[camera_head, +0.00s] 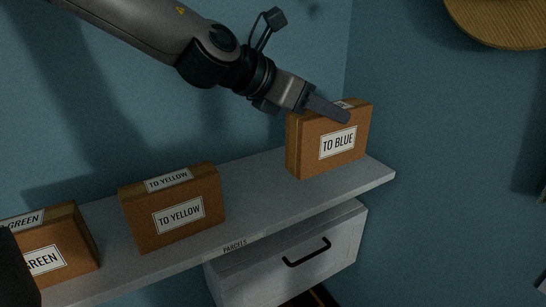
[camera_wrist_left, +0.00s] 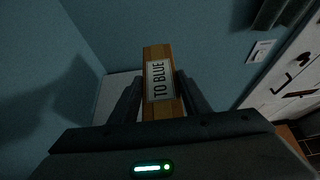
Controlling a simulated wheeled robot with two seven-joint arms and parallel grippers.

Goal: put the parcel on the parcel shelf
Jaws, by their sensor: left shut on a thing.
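The brown parcel labelled "TO BLUE" (camera_head: 312,158) is upright at the right end of the pale shelf marked "PARCELS" (camera_head: 262,214). Its base looks to be on or very close to the shelf top. My left gripper (camera_head: 328,109) reaches it from above left and is shut on its upper part. In the left wrist view the same parcel (camera_wrist_left: 159,115) is between the two fingers of my left gripper (camera_wrist_left: 160,97), with its "TO BLUE" top label facing the camera. My right gripper is not in view.
A "TO YELLOW" parcel (camera_head: 146,229) and a "GREEN" parcel (camera_head: 62,237) stand on the shelf to the left. Free shelf lies between the yellow and blue parcels. A drawer with a black handle (camera_head: 307,253) is below. A round wooden surface (camera_head: 505,20) is at upper right.

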